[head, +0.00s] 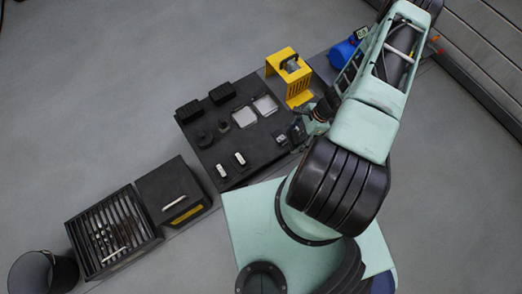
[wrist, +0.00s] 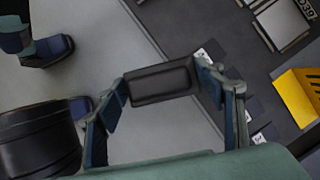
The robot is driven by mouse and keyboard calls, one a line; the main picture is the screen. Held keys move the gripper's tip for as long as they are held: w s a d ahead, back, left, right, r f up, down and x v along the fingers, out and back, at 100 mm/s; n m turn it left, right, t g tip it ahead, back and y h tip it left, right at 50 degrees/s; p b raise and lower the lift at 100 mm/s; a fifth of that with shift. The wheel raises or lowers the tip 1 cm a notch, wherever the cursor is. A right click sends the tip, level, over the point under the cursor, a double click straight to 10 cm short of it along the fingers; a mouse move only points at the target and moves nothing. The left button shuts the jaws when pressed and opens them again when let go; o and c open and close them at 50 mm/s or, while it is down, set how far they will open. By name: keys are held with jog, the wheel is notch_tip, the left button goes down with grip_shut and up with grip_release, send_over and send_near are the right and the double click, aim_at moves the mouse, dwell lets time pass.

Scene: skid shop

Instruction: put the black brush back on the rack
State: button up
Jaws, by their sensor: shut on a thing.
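My gripper (wrist: 162,88) is shut on a dark rectangular block, which looks like the black brush (wrist: 158,79); it spans between the two blue-padded fingers. In the wrist view it appears over the edge of the dark bench top, with grey floor beside it. In the head view my gripper (head: 301,130) is at the bench's right edge, and the brush cannot be made out clearly against it. A black slatted rack (head: 88,252) stands at the lower left, with several small things lying on it. I cannot tell whether this is the brush's rack.
The dark bench top (head: 207,150) carries two black blocks (head: 188,111) (head: 222,93), pale square plates (head: 245,117) and two white-ended pieces (head: 221,170). A yellow stand (head: 300,88) is behind my gripper. A black box (head: 165,184) and a bucket (head: 42,272) are left.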

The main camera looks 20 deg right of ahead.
jog(key=w+a+f, duration=0.1)
jog(key=a+f, duration=0.2)
jog(key=w+a+f+b, duration=0.1)
jog(key=w+a+f, duration=0.1)
jog(key=a, duration=0.2)
jog(key=w+a+f+b, duration=0.1)
jog(key=w+a+f, duration=0.1)
jog(key=a+f, duration=0.1)
jog(key=shift+w+a+f, duration=0.15)
jog(key=shift+a+f, duration=0.2)
jog(key=shift+a, duration=0.35)
jog(key=shift+w+a+f+b, duration=0.1)
jog(key=shift+a+f+b, duration=0.15)
jog(key=shift+b, duration=0.1)
jog(key=shift+a+f+b, duration=0.1)
jog(key=shift+f+b, duration=0.35)
jog(key=shift+f, duration=1.25)
jog(key=shift+f, duration=0.15)
jog(key=o, duration=1)
